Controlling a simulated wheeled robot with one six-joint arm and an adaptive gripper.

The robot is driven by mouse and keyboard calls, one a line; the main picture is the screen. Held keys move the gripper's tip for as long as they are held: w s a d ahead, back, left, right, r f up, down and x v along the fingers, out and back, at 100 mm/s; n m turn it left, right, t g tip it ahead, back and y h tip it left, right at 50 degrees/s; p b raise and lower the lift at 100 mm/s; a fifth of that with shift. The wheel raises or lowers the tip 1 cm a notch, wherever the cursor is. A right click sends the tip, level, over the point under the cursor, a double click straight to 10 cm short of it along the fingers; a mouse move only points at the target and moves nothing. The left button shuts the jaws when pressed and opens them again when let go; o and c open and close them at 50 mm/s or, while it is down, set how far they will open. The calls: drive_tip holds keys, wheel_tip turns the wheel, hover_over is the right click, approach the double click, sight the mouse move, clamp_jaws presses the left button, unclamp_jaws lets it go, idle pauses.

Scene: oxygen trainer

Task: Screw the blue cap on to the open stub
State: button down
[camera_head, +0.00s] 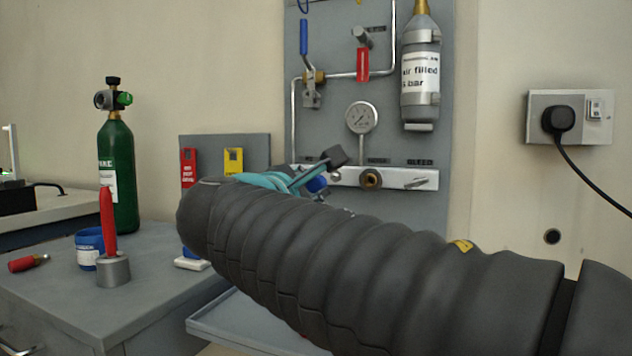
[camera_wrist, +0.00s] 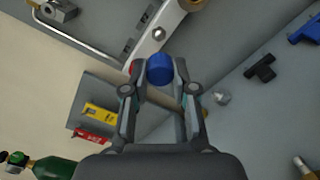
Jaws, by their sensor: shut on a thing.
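My gripper (camera_head: 322,172) is shut on the blue cap (camera_head: 317,185), in front of the white manifold bar on the grey wall panel. In the wrist view the blue cap (camera_wrist: 159,69) sits between the fingertips of my gripper (camera_wrist: 160,80). A brass stub (camera_head: 371,179) with an open mouth faces out from the bar, to the right of the cap. It shows partly at the top edge of the wrist view (camera_wrist: 193,4). The cap is apart from this stub. My arm and gripper hide the bar's left part, so I cannot tell what is behind the cap.
The manifold bar (camera_head: 413,180) runs below a gauge (camera_head: 361,117), a blue-handled valve (camera_head: 304,38), a red-handled valve (camera_head: 363,64) and a grey cylinder (camera_head: 420,95).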

sight(333, 178)
drive_tip(key=shift+w+d, duration=0.1)
drive_tip(key=shift+w, duration=0.4)
drive_tip(key=shift+s, duration=0.1)
drive_tip(key=shift+p+x, duration=0.5)
drive_tip(key=shift+x, duration=2.4)
drive_tip(key=shift+x, duration=0.85)
drive_tip(key=shift+f, duration=0.1)
